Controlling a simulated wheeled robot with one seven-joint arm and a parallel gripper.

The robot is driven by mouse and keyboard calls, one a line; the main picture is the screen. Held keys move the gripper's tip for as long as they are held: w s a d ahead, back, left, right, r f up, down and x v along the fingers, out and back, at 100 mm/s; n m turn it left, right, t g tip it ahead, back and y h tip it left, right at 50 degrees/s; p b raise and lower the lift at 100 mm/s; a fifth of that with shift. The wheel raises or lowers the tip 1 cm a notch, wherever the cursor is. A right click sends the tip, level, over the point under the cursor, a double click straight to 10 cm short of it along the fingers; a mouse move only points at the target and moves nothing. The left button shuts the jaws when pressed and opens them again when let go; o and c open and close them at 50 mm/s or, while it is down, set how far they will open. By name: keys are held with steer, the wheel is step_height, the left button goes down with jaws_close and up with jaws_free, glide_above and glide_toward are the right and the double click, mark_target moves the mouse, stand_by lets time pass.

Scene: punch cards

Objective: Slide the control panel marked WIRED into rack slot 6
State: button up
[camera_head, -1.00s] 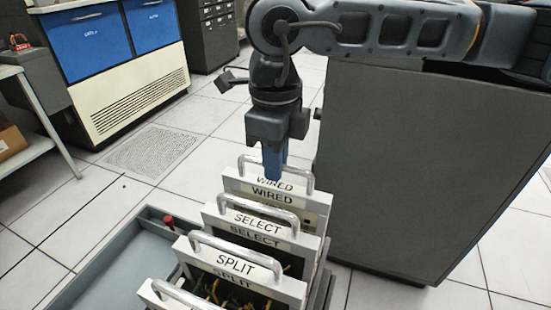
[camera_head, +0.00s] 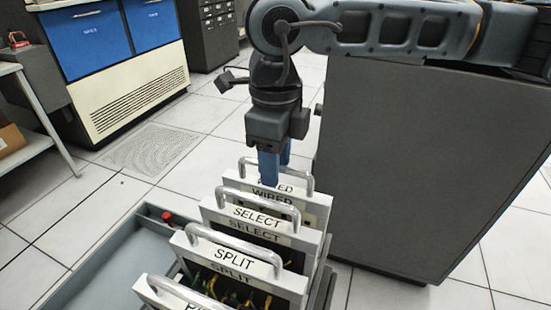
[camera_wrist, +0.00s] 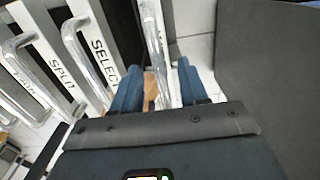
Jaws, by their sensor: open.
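The WIRED panel (camera_head: 317,206) stands upright as the farthest of several panels in a row, with a bent metal handle on its top. My gripper (camera_head: 272,168) points down at that handle, and its blue fingers hide part of the WIRED label. In the wrist view my gripper (camera_wrist: 157,88) is open, with a metal handle bar (camera_wrist: 152,45) running between its two blue fingers. The fingers look apart from the bar. Rack slot 6 cannot be made out in these views.
The SELECT panel (camera_head: 256,226) and SPLIT panel (camera_head: 234,258) stand close in front of WIRED, each with a raised handle. A grey tray (camera_head: 105,258) lies left of them. A large dark cabinet (camera_head: 425,170) stands close on the right. Open tiled floor (camera_head: 95,215) lies left.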

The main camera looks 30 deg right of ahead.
step_height(320, 180, up, 8)
steer(key=shift+s+f+p, duration=0.1)
steer(key=shift+p, duration=0.4)
stand_by(0.7)
